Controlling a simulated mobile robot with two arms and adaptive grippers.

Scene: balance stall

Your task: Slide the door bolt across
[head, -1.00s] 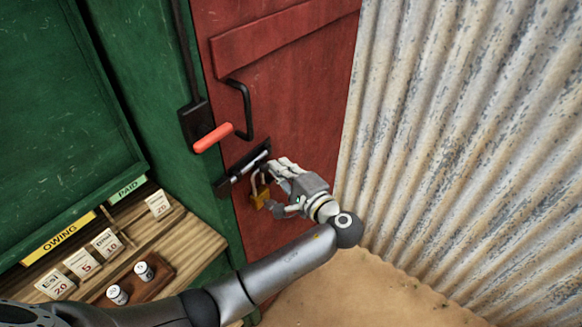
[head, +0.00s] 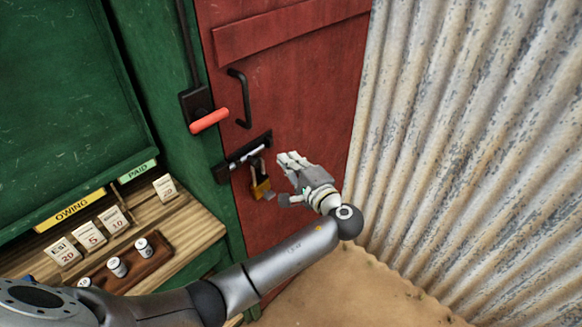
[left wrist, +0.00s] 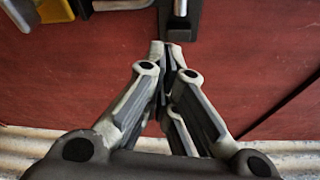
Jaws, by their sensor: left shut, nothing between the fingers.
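The red door (head: 290,90) carries a black bolt plate with a silver door bolt (head: 246,155) across it, near the door's left edge and the green frame. A brass padlock (head: 261,188) hangs below the bolt. My left gripper (head: 284,162) is shut and empty, a little to the right of the bolt and apart from it. In the left wrist view its fingertips (left wrist: 167,48) meet in front of the red door. Metal parts of the bolt fitting show at the top edge there, mostly cut off. My right gripper is not in view.
A black pull handle (head: 240,98) and a red-gripped lever (head: 209,121) sit above the bolt. A wooden counter (head: 190,228) with price cards and small cylinders stands at left. Corrugated metal wall (head: 460,130) rises at right. Sandy floor lies below.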

